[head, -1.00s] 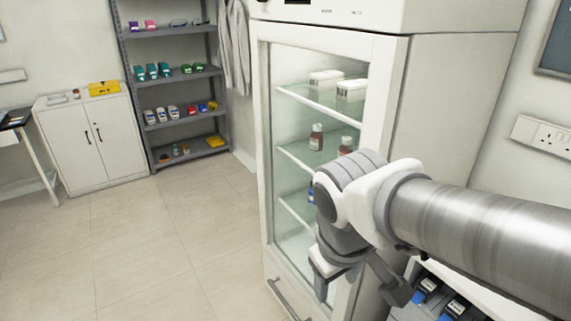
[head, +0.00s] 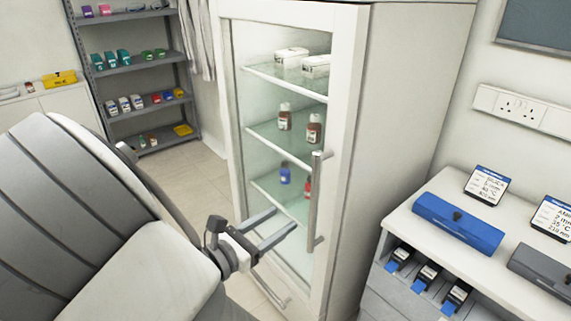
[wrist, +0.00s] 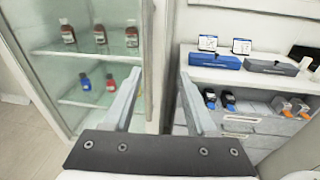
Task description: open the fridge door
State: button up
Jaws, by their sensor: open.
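The white fridge (head: 345,110) has a glass door (head: 262,130) that looks shut, with bottles and white boxes on shelves behind the glass. A vertical metal handle (head: 314,200) is on the door's right side. My gripper (head: 284,225) is open and empty, its two fingers pointing toward the handle from the left, just short of it in the head view. In the wrist view my gripper (wrist: 160,80) has its fingers spread in front of the door's right edge (wrist: 158,60).
A counter (head: 400,235) with a blue case (head: 458,222), a grey case (head: 543,265) and small label stands is right of the fridge. A grey shelf rack (head: 135,75) stands at the back left. Floor (head: 195,170) shows clear between rack and fridge.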

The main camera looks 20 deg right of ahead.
aim_at(313, 183)
jog(key=shift+n+t, duration=0.7)
jog(key=x, duration=0.5)
jog(key=w+b+x, duration=0.1)
jog(key=x, duration=0.5)
jog(key=a+x, duration=0.1)
jog(key=x, duration=0.4)
jog(key=shift+w+d+r, duration=0.2)
jog(key=shift+w+d, duration=0.2)
jog(key=shift+w, duration=0.05)
grip_shut()
